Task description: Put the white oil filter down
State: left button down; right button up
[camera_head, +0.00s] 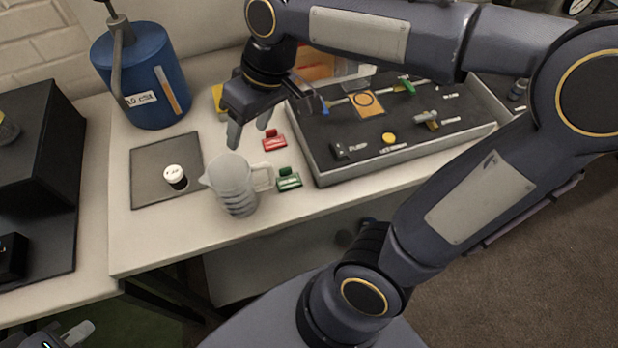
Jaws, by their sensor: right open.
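A small cylinder with a white top and black lower side, which looks like the white oil filter (174,173), stands upright on a dark square mat (146,188) on the bench. My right gripper (249,133) is open and empty above the bench, up and to the right of the filter and apart from it. Its fingers point down, behind the jug. A grey part of what looks like my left gripper (76,333) shows at the bottom left corner, far from the filter. Its fingers cannot be made out clearly.
A blue tank (140,75) stands behind the mat. A dark tool tray (334,168) is at the right. The bench front left is clear.

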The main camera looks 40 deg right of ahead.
jog(key=s+d+f+m+t, duration=0.1)
jog(key=s+f+m, duration=0.1)
jog(key=s, duration=0.4)
jog(key=s+d+f+m+t, duration=0.2)
jog(key=s+f, duration=0.2)
jog(key=s, duration=0.2)
jog(key=shift+d+m+t+y, duration=0.2)
jog(key=shift+m+t+y, duration=0.1)
jog(key=shift+m, duration=0.1)
jog(key=shift+s, duration=0.1)
